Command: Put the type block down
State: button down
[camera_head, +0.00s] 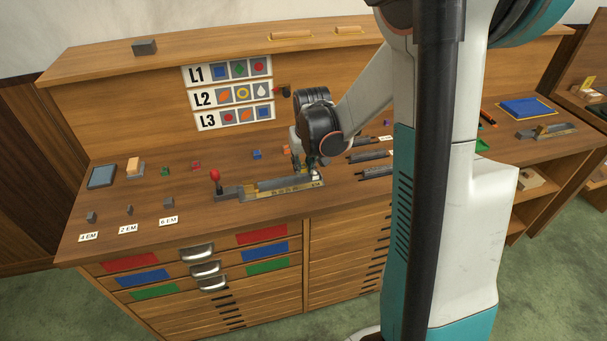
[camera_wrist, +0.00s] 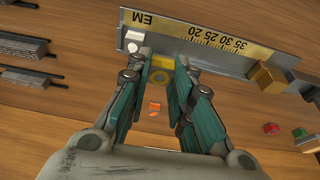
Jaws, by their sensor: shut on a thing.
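My gripper (camera_wrist: 158,72) is shut on a yellow type block (camera_wrist: 161,77) with a ring mark, held between its teal-padded fingers. In the wrist view the block overlaps the near edge of the metal composing stick (camera_wrist: 205,45), close to its EM end; I cannot tell whether it touches. A small white block (camera_wrist: 133,42) sits in the stick at that end. In the head view my gripper (camera_head: 313,166) is at the right end of the stick (camera_head: 262,194), and the held block cannot be made out there.
An orange-marked block (camera_wrist: 154,108) lies below the fingers. A red block (camera_wrist: 271,128) and a green block (camera_wrist: 300,133) stand aside. A red-knobbed lever (camera_head: 215,176) stands at the stick's left. Dark metal bars (camera_head: 372,156) lie right. The L1–L3 chart (camera_head: 232,92) hangs behind.

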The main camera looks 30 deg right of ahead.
aim_at(304, 168)
jog(key=shift+f+b, duration=0.5)
jog(key=shift+f, duration=1.3)
jog(key=shift+f, duration=0.1)
jog(key=c, duration=1.7)
grip_release()
jog(key=p+v, duration=0.3)
jog(key=v, duration=0.9)
jog(key=shift+p, duration=0.4)
